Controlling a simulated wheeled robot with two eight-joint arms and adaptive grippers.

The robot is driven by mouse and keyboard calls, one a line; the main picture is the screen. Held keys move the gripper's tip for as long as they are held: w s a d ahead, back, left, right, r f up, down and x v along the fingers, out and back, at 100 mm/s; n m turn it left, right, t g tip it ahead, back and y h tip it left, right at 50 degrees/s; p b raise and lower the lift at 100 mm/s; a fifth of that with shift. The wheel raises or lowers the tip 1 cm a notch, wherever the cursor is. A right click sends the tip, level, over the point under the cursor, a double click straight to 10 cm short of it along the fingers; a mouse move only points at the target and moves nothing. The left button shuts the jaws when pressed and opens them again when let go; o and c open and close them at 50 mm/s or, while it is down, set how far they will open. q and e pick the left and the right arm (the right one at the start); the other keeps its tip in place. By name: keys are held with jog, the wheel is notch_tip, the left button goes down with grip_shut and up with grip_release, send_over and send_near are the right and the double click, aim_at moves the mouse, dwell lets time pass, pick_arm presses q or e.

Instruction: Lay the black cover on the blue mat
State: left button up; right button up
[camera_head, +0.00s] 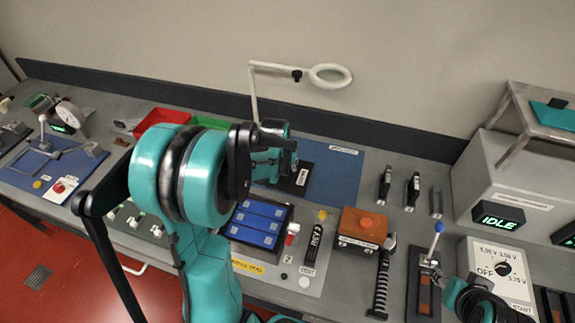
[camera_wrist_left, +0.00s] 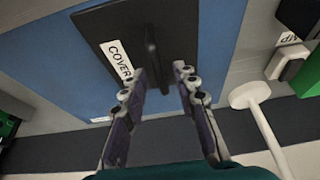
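The black cover (camera_wrist_left: 180,28), with a white "COVER" label and a raised handle (camera_wrist_left: 152,45), appears to lie flat on the blue mat (camera_wrist_left: 60,70) in the left wrist view. In the head view the cover (camera_head: 298,180) is partly hidden by my left arm, and the blue mat (camera_head: 343,180) extends to its right. My left gripper (camera_wrist_left: 160,72) is over the cover, its two fingers apart with the handle in line between the tips. I see no finger closed on the handle. My right gripper (camera_head: 480,300) shows only partly at the lower right of the head view.
A white ring lamp (camera_head: 330,76) stands behind the mat. A tray of blue cells (camera_head: 258,222) and an orange-topped box (camera_head: 362,226) are in front of it. Several dark tools (camera_head: 412,190) lie to the right, near a grey unit reading "IDLE" (camera_head: 498,217).

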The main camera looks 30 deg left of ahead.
pick_arm(q)
jog(key=p+v, duration=0.2)
jog(key=v, duration=0.7)
jog(key=shift+s+p, duration=0.1)
jog(key=shift+p, duration=0.2)
jog(key=s+d+r+m+t, duration=0.1)
jog(key=s+d+r, duration=0.1)
jog(key=s+d, duration=0.5)
jog(key=s+d+r+m+t+h, duration=0.1)
jog(key=s+d+r+t, duration=0.1)
jog(key=s+d, duration=0.5)
jog(key=shift+s+d+r+m, duration=0.3)
jog(key=shift+d+r+m, duration=0.1)
jog(key=shift+d+r, duration=0.3)
